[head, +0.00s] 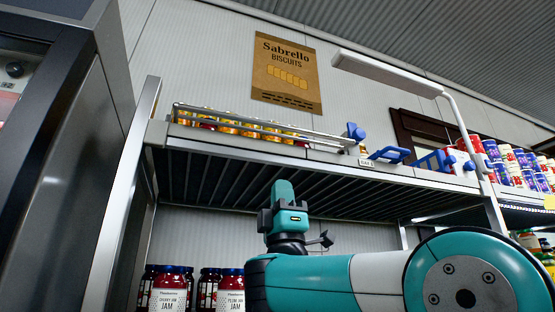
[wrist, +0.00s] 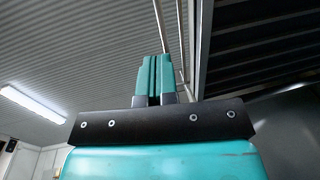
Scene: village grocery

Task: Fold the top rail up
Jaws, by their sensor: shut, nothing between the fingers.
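The top rail (head: 262,124) is a long thin metal bar along the front of the upper shelf. It lies across the front of a row of small jars with yellow and red lids, with a blue knob (head: 355,131) at its right end. My gripper (wrist: 155,58) is shut and empty in the wrist view, its teal fingers side by side and pointing up towards the ceiling. In the head view my wrist stands below the shelf's front edge, apart from the rail; the fingertips are hard to make out there.
The upper shelf (head: 330,170) overhangs my wrist. Blue brackets (head: 390,154) and stacked cans (head: 510,165) are to the right. A lamp (head: 385,74) on a post (head: 470,140) rises at the right. Jam jars (head: 230,290) stand below. A dark cabinet (head: 75,130) is at left.

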